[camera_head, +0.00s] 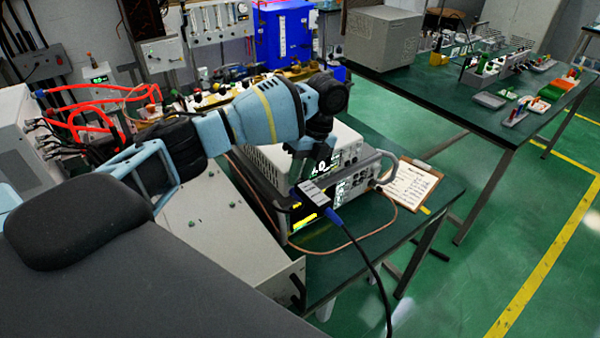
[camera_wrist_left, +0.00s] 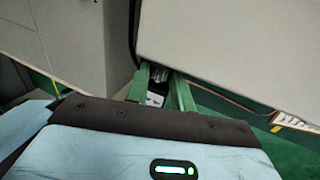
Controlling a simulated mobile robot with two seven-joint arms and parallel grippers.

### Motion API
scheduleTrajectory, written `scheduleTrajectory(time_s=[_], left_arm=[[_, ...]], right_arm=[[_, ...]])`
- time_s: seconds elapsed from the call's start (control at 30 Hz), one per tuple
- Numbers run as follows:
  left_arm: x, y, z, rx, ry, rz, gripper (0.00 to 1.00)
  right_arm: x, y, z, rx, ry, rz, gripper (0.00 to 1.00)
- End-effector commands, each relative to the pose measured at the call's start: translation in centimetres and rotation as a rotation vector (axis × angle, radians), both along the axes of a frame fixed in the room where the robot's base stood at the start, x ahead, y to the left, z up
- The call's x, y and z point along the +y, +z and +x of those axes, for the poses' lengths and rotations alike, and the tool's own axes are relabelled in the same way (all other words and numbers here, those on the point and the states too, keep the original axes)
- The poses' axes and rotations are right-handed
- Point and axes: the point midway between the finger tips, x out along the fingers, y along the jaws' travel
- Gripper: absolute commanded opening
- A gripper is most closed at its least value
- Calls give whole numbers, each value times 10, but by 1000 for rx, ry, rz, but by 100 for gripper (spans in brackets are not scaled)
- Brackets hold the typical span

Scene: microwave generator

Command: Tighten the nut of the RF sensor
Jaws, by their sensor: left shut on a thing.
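The RF sensor (camera_head: 314,194) is a small dark box with a pale label, at the front of the generator (camera_head: 352,178). A blue plug (camera_head: 334,217) and black cable hang from its near end. My left gripper (camera_head: 296,180) points down at the sensor's far end, beside the generator's front. In the left wrist view, the green fingers (camera_wrist_left: 161,74) close around a small metallic nut (camera_wrist_left: 160,75), mostly hidden between them. The sensor's pale label (camera_wrist_left: 155,98) shows just below it. My right gripper is not in view.
A clipboard (camera_head: 411,186) lies right of the generator on the green table (camera_head: 375,232). A copper-coloured cable (camera_head: 345,247) loops along the table's front. A second table (camera_head: 440,90) with small parts stands at the back right. Green floor between is clear.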

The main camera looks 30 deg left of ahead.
Motion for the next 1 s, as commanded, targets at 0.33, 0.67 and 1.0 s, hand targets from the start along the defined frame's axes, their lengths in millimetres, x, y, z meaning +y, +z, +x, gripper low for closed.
scheduleTrajectory(time_s=[0.33,0.67,1.0], left_arm=[[0,0,0,10,1,5,1],[0,0,0,9,1,4,45],[-1,4,2,8,0,3,45]], right_arm=[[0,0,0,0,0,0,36],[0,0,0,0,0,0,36],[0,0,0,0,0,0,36]])
